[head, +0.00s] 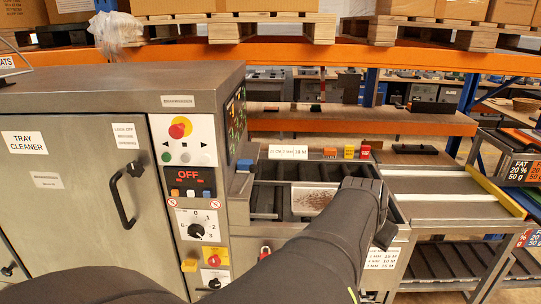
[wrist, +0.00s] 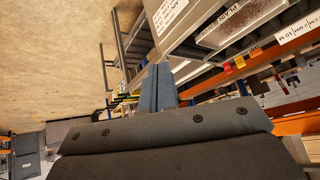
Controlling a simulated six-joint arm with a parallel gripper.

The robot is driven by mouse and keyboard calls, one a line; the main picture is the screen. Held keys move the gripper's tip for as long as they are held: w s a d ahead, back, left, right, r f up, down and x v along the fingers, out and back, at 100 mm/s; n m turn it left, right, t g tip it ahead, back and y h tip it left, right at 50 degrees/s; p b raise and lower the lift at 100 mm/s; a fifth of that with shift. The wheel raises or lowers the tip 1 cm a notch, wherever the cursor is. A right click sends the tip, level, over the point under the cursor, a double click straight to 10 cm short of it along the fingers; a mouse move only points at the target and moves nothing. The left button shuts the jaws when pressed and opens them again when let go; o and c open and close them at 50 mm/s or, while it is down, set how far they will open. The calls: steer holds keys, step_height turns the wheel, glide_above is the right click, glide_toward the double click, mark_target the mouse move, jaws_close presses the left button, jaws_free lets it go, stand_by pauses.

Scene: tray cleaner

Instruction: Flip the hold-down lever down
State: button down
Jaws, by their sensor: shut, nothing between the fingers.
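My gripper (head: 383,237) is at the right front corner of the tray cleaner's infeed, its jaws pointing down past the edge. In the wrist view its two blue-grey fingers (wrist: 161,88) are together with nothing between them. I cannot pick out the hold-down lever for certain; my arm hides part of the infeed. A soiled tray (head: 312,198) with brown specks lies on the dark track, partly behind my arm. It also shows in the wrist view (wrist: 238,22), apart from the fingers.
The steel tray cleaner (head: 75,165) stands at left, with a panel reading OFF (head: 188,175). Orange, yellow (head: 349,152) and red tabs stand along the track's back edge. A flat steel table (head: 445,186) adjoins at right. Orange shelving (head: 360,120) runs behind.

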steer(key=w+a+f+n+t+h, duration=0.1)
steer(key=w+a+f+n+h, duration=0.25)
steer(key=w+a+n, duration=0.95)
steer(key=w+a+n+t, duration=0.2)
steer(key=a+t, duration=0.1)
steer(key=a, duration=0.5)
steer(key=w+a+r+n+t+y, duration=0.1)
steer(key=w+a+n+t, duration=0.1)
steer(key=a, duration=0.7)
steer(key=w+a+r+n+t+y, duration=0.1)
steer(key=w+a+n+t, duration=0.2)
steer(key=a, duration=0.6)
steer(key=shift+t, duration=0.6)
steer(key=shift+w, duration=0.2)
glide_above(247, 180)
steer(key=s, duration=0.3)
steer(key=shift+f, duration=1.05)
steer(key=shift+a, duration=0.35)
